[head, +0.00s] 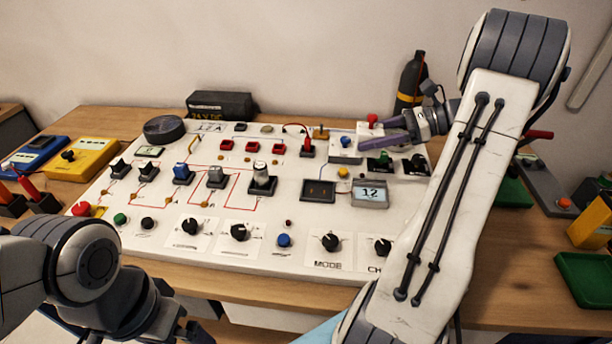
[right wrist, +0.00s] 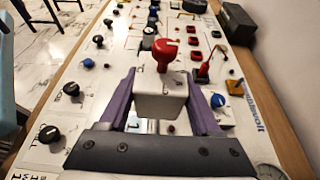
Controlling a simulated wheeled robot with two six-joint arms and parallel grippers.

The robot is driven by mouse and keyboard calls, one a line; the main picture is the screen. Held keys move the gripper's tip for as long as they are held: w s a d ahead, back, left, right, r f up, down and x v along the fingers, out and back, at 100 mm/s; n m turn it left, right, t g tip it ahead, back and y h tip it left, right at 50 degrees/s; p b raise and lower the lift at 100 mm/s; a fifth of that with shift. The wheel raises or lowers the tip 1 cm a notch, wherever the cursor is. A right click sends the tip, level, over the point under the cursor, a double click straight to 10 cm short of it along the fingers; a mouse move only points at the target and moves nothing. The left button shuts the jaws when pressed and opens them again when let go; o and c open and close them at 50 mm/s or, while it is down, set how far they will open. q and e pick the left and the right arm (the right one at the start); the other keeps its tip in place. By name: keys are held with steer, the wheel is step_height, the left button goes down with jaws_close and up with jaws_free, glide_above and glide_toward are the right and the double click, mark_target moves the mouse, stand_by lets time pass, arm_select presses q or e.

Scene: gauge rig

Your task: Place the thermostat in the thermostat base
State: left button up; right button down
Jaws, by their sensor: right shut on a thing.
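A white block with a red knob, which I take to be the thermostat (right wrist: 160,100), is between the purple fingers of my right gripper (right wrist: 162,112). In the head view the thermostat (head: 370,131) shows partly behind the fingers of the right gripper (head: 368,134), over the back right of the white panel. My right gripper is shut on it, with the red knob upward. I cannot pick out the thermostat base for certain. My left gripper (head: 190,333) is at the bottom left, partly cut off by the frame; its jaws are unclear.
The white panel (head: 150,233) carries several knobs, switches and red sockets. A black bottle (head: 411,80) stands behind.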

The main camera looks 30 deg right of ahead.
steer(key=w+a+f, duration=0.1)
steer(key=a+f, duration=0.1)
steer(key=a, duration=0.1)
steer(key=w+a+f, duration=0.1)
steer(key=a+f, duration=0.1)
steer(key=a, duration=0.2)
steer(key=w+a+f, duration=0.2)
steer(key=a, duration=0.1)
steer(key=shift+a+f, duration=0.35)
steer(key=shift+f, duration=2.05)
steer(key=shift+f, duration=0.1)
steer(key=shift+c, duration=0.4)
jaws_free()
steer(key=shift+s+d+r, duration=0.15)
steer(key=shift+r, duration=0.05)
steer(key=v, duration=1.1)
steer(key=shift+s+d+b, duration=0.25)
steer(key=shift+s+b, duration=0.05)
steer(key=shift+b, duration=0.05)
steer(key=shift+w+a+r, duration=0.1)
steer(key=shift+a, duration=0.05)
